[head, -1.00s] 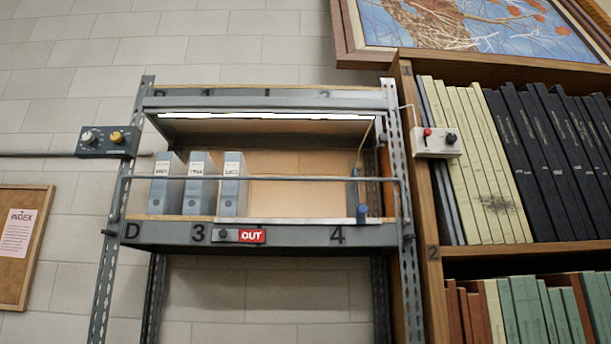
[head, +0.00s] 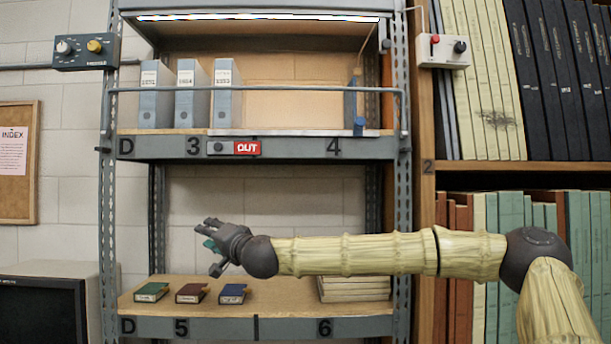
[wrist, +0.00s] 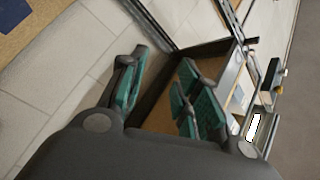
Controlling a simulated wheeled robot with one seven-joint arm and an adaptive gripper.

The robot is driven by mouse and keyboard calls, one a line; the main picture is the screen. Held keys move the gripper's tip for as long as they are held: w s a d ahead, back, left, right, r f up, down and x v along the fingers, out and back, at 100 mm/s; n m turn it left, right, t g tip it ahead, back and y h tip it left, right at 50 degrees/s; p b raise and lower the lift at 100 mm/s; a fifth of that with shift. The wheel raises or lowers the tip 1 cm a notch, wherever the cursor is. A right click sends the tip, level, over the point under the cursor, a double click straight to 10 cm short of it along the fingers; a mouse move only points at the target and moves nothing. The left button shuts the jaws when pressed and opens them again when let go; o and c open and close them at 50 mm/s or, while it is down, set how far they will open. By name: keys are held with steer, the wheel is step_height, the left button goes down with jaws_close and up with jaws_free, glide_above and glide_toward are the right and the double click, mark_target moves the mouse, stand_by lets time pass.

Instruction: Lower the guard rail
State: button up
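The guard rail (head: 258,89) is a thin grey bar across the front of the upper shelf, marked D, 3 and 4. It runs level above the shelf edge, in front of the binders, and bends down to the posts at both ends. My gripper (head: 209,246) is below that shelf and above the lower one, well apart from the rail. In the wrist view my gripper (wrist: 160,95) has its green-padded fingers spread with nothing between them. The rail cannot be made out in the wrist view.
Several grey binders (head: 191,94) stand behind the rail at the left, and a blue upright piece (head: 352,108) at the right. A red OUT sign (head: 247,148) is on the shelf edge. Control boxes flank the rack.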

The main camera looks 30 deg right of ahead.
steer(key=s+d+r+m+t+h+p, duration=0.1)
steer(key=s+d+r+m+t, duration=0.15)
steer(key=d+r, duration=0.65)
steer(key=s+d+r+m+t+h, duration=0.1)
steer(key=s+d+r, duration=0.3)
steer(key=r, duration=0.9)
steer(key=m+t+h+p, duration=0.1)
steer(key=m+t+h, duration=0.1)
steer(key=m+h, duration=0.1)
glide_toward(307, 89)
steer(key=shift+p+x, duration=2.55)
steer(key=shift+x, duration=2.85)
steer(key=shift+c, duration=0.4)
jaws_close()
